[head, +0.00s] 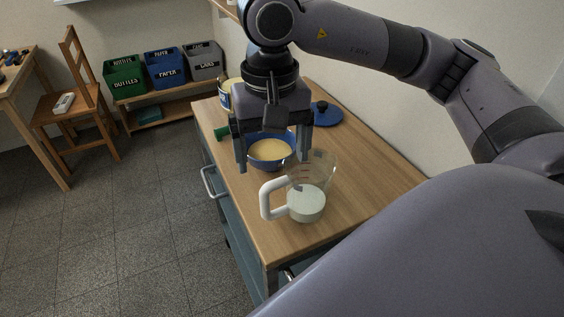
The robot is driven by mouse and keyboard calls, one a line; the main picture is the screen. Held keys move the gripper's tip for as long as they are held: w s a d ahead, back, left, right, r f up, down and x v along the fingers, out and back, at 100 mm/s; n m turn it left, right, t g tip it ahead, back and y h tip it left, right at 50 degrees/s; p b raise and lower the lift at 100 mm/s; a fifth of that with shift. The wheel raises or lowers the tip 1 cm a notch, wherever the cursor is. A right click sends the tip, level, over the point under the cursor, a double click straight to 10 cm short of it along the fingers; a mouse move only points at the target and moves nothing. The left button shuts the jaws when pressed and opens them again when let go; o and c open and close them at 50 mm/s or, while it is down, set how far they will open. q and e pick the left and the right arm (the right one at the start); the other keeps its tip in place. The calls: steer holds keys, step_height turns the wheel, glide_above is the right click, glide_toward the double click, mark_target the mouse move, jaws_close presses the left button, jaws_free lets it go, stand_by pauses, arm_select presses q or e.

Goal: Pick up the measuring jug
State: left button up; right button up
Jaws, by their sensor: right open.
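The measuring jug (306,204) stands upright on the wooden counter top. It is clear, with white contents in its lower part and a white handle (268,198) on its left side. My right gripper (272,165) is open, pointing down behind the jug. Its two fingers hang to the left and right of a blue bowl (270,163) with yellowish contents. I cannot tell whether the fingers touch the bowl. The gripper is apart from the jug. My left gripper is not in the head view.
A blue lid (326,114) lies at the counter's back right, and a can (225,95) stands behind the gripper. A green object (221,132) is at the left edge. The counter (345,200) is clear right of the jug. A wall borders it.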

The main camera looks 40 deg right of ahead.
mark_target(274, 183)
steer(key=f, duration=0.7)
steer(key=shift+s, duration=0.2)
steer(key=shift+r, duration=0.1)
steer(key=c, duration=1.3)
